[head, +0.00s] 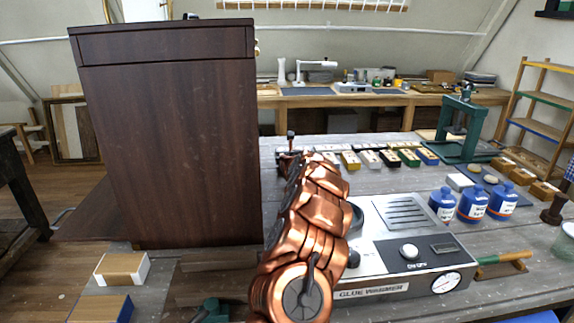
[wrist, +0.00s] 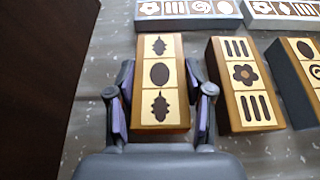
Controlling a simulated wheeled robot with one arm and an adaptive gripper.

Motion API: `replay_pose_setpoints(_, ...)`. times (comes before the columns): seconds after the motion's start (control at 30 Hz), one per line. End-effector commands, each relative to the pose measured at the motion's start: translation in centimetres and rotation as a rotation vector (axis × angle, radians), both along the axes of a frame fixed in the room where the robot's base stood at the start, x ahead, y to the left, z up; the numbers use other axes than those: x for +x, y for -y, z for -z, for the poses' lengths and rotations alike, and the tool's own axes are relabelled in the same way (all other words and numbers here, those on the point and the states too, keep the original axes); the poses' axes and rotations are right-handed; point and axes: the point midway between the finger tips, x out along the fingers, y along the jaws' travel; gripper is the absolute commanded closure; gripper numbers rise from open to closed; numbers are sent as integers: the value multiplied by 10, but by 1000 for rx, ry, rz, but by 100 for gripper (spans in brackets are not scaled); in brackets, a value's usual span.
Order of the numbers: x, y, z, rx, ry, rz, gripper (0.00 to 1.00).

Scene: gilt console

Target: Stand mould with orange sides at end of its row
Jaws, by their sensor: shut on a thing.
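The mould with orange sides (wrist: 158,80) is between the two fingers of my gripper (wrist: 159,108) in the wrist view. Its pale face shows two dark leaves and an oval. My gripper is shut on it. It lines up with the left end of the near row, with a small gap to a mould with yellow-brown sides (wrist: 245,85), which bears bars and a flower. Whether the held mould touches the table is unclear. In the head view my copper arm mostly hides my gripper and the held mould.
A tall dark cabinet (head: 165,140) stands close on the left. A glue warmer (head: 405,245), blue bottles (head: 473,205) and a green press (head: 462,128) stand to the right.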

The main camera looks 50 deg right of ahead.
Motion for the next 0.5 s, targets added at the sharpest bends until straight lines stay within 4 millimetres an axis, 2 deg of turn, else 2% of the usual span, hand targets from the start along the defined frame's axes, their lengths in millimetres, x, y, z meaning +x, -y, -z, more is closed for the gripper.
replay_pose_setpoints(0.4,0,0,4,-1,1,0,88)
replay_pose_setpoints(0.43,0,0,3,-1,1,0,45)
replay_pose_setpoints(0.5,0,0,2,-1,1,0,38)
